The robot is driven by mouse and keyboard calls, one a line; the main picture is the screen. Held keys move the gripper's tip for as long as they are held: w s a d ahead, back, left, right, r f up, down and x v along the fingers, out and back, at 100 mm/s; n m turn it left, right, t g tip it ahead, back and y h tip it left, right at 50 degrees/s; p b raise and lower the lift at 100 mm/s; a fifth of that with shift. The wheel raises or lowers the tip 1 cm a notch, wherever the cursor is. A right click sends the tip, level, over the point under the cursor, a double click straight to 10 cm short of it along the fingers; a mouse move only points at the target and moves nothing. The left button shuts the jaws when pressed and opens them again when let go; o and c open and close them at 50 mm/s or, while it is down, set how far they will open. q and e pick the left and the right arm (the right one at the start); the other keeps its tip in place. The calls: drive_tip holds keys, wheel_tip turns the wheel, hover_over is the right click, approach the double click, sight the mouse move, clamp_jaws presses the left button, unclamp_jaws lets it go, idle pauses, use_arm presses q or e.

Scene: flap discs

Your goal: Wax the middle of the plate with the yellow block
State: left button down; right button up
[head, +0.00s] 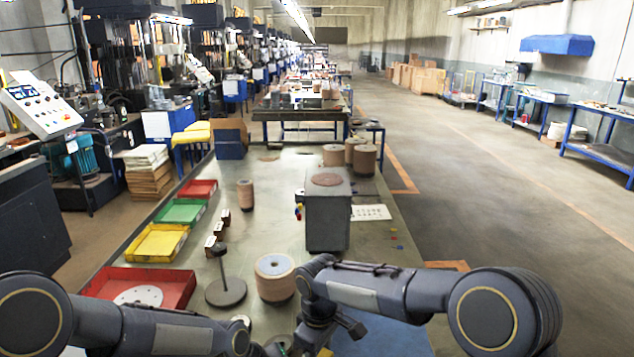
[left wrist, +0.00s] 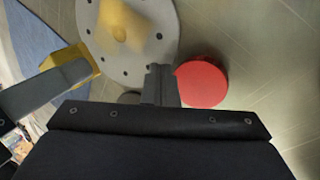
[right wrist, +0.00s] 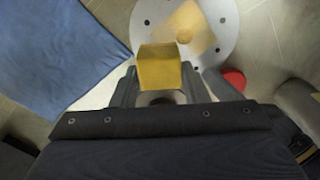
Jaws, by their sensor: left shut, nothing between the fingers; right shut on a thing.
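The plate, a pale grey disc with small holes around its rim, shows in the left wrist view (left wrist: 160,22) and the right wrist view (right wrist: 228,28). A yellowish smear (right wrist: 205,42) covers its middle and reaches towards the rim. My right gripper (right wrist: 163,88) is shut on the yellow block (right wrist: 160,66). The block also shows in the left wrist view (left wrist: 82,62), by the plate's left edge; I cannot tell whether it touches the plate. My left gripper (left wrist: 160,82) is shut and empty near the plate's lower edge. My arms hide the plate in the head view.
A red round object (left wrist: 202,83) lies beside the plate. A blue cloth or mat (right wrist: 60,50) lies on the other side. In the head view, a disc stack (head: 275,278), a spindle stand (head: 226,290), a grey box (head: 328,222) and coloured trays (head: 157,243) stand beyond my arms.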

drive_tip(key=shift+f, duration=1.9)
drive_tip(key=shift+s+r, duration=0.15)
drive_tip(key=shift+s, duration=3.45)
drive_tip(key=shift+w, duration=3.6)
drive_tip(key=shift+s, duration=3.65)
drive_tip(key=shift+w, duration=3.65)
drive_tip(key=shift+s+f, duration=0.15)
drive_tip(key=shift+s, duration=0.85)
drive_tip(key=shift+s+f, duration=0.1)
drive_tip(key=shift+s, duration=0.9)
drive_tip(key=shift+s+d+r, duration=0.1)
drive_tip(key=shift+s, duration=1.5)
